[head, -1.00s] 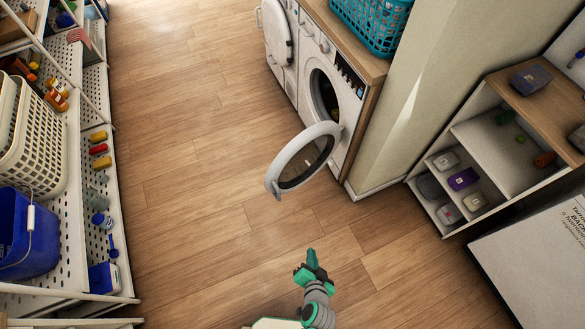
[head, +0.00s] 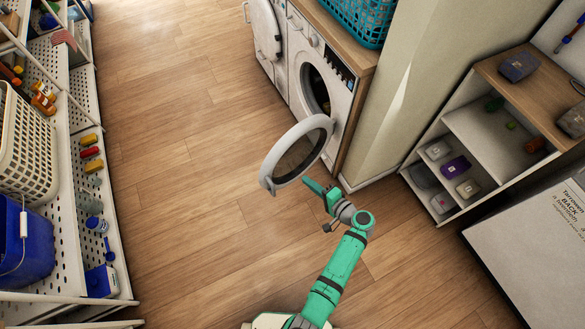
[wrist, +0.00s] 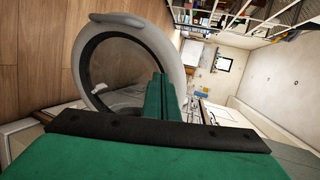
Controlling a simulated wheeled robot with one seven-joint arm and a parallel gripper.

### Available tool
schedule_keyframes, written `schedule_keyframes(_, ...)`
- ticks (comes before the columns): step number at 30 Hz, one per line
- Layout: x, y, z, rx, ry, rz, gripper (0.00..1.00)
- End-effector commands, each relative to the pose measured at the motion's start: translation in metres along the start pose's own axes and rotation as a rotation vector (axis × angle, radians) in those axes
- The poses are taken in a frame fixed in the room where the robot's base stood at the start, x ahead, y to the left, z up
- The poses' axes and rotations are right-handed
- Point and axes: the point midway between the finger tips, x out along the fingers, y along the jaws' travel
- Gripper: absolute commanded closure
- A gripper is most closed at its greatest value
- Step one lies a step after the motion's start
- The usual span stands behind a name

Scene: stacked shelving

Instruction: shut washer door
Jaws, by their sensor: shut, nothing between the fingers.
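The washer (head: 339,101) is a white front-loader under a wooden counter, with its dark drum opening showing. Its round door (head: 271,164), a pale ring with a glass middle, stands swung wide open toward the aisle. My gripper (head: 309,184), green with a grey wrist, is shut and empty just below and right of the door's lower edge in the head view. In the wrist view the door ring (wrist: 95,68) rises behind and left of my shut fingers (wrist: 160,80), very close to them. I cannot tell whether they touch.
A second white machine with an open door (head: 264,28) stands beyond the washer. A teal basket (head: 358,20) sits on the counter. A pillar and a low shelf unit (head: 480,120) are at right. White shelves with baskets line the left. The wooden floor between is clear.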

Motion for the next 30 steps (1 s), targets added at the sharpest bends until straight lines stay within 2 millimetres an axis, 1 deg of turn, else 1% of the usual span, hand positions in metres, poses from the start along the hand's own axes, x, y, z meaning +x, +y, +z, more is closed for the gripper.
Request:
schedule_keyframes(5,0.020,0.000,0.001,0.000,-0.003,0.001,1.00)
schedule_keyframes(18,0.101,0.001,0.002,-0.001,-0.004,0.002,1.00)
schedule_keyframes(24,0.125,-0.007,0.001,-0.001,-0.001,0.003,1.00)
schedule_keyframes(30,0.135,-0.011,0.001,-0.001,0.000,0.003,1.00)
